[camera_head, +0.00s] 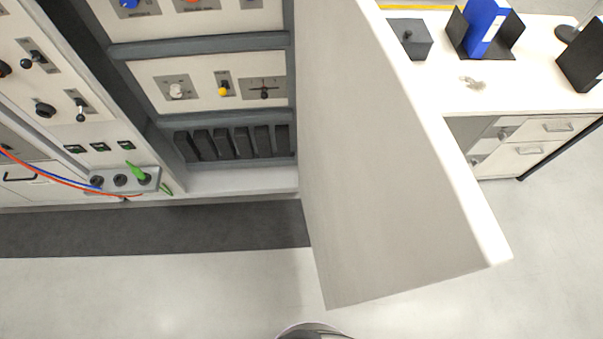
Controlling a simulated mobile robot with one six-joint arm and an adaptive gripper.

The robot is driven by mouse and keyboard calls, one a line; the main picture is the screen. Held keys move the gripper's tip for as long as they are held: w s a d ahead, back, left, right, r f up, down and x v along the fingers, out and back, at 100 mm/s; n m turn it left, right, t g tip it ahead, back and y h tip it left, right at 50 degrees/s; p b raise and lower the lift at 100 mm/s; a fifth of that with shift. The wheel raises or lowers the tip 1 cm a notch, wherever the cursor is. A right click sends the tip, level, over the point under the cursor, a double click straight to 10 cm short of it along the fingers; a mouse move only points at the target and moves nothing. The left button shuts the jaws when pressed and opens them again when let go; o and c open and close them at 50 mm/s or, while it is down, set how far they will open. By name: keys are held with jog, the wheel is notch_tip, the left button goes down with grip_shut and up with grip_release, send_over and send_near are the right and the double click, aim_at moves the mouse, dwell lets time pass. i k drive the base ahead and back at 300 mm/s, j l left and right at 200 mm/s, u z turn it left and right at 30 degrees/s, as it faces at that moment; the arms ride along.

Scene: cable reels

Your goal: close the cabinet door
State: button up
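The cabinet door (390,170) is a large grey panel with a white edge. It stands wide open, swung out toward me from the right side of the cabinet (235,181). The open cabinet shows panels with knobs and switches and a row of dark blocks at the bottom. No handle shows on the visible face of the door. My gripper's fingers are not in view. A small rounded piece at the bottom edge, below the door, is probably part of my own body.
Left of the cabinet, a control panel (60,75) has red, blue and green cables near a socket strip (120,181). Right of the door, a white desk (520,85) holds a blue binder (485,25) and a dark box (409,38). A dark mat (150,230) lies before the cabinet; floor in front is clear.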

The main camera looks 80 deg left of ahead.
aim_at(393, 205)
jog(key=i+u, duration=0.15)
jog(key=u, duration=0.35)
jog(key=i+l+u, duration=0.1)
jog(key=u, duration=0.35)
jog(key=i+l+u, duration=0.1)
jog(key=u, duration=0.4)
jog(key=l+u, duration=0.2)
jog(key=u, duration=0.25)
jog(key=i+l+u, duration=0.1)
jog(key=u, duration=0.4)
jog(key=l+u, duration=0.3)
jog(key=u, duration=0.2)
jog(key=l+u, duration=0.35)
jog(key=u, duration=0.15)
jog(key=k+l+u, duration=0.1)
jog(key=l+u, duration=0.2)
jog(key=u, duration=0.15)
